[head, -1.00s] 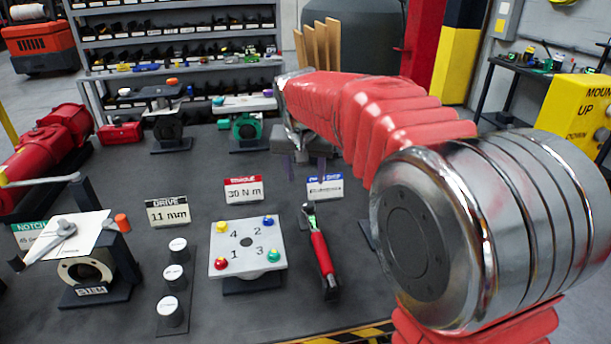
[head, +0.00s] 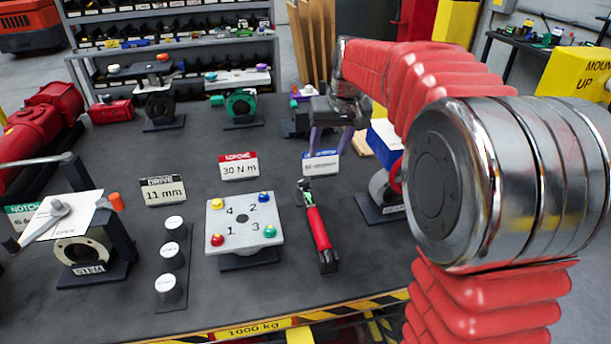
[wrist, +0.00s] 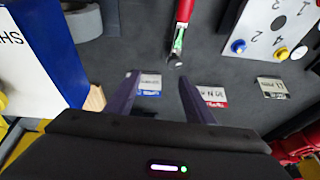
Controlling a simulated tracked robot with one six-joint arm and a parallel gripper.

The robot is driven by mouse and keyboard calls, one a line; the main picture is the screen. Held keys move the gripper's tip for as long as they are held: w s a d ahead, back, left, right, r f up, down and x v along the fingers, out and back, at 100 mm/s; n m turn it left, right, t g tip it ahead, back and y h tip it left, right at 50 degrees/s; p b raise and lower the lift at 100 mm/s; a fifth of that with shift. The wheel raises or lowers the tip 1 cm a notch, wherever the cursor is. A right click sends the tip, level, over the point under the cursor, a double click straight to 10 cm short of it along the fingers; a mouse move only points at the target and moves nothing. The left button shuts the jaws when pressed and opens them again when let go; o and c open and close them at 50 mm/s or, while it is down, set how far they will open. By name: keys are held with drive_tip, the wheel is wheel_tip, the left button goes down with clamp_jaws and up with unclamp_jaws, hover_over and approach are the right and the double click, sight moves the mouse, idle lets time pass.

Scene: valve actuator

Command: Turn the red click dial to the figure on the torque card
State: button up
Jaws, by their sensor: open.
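The torque card (head: 239,167) has a red header and reads 30 N m; it also shows upside down in the wrist view (wrist: 211,96). A red-handled wrench (head: 318,228) lies in front of the cards, and its head shows in the wrist view (wrist: 178,42). A red ring (head: 397,180) shows at the right, partly hidden by my arm; I cannot tell which red part is the click dial. My gripper (head: 330,143) is open and empty behind the blue-headed card (head: 320,163). In the wrist view, its fingers (wrist: 158,82) stand apart above the bench.
A plate with numbered coloured knobs (head: 244,244) stands left of the wrench, with several white-topped posts (head: 172,255) beyond it. A blue and white box (wrist: 35,50) lies close on the wrist view's left. The hazard-striped bench edge (head: 250,329) is in front.

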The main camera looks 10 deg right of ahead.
sight(305, 179)
drive_tip(key=shift+w+a+r+n+y, duration=0.1)
drive_tip(key=shift+a+n+y, duration=0.2)
drive_tip(key=shift+n, duration=0.65)
drive_tip(key=shift+a+r+n+y, duration=0.1)
drive_tip(key=shift+a+n, duration=0.3)
drive_tip(key=shift+n, duration=0.6)
drive_tip(key=shift+w+a+n+y, duration=0.1)
drive_tip(key=shift+a+n+y, duration=0.2)
drive_tip(key=shift+n, duration=0.65)
drive_tip(key=shift+f, duration=0.1)
drive_tip(key=x, duration=1.3)
drive_tip(key=shift+w+f, duration=0.1)
drive_tip(key=shift+f, duration=0.2)
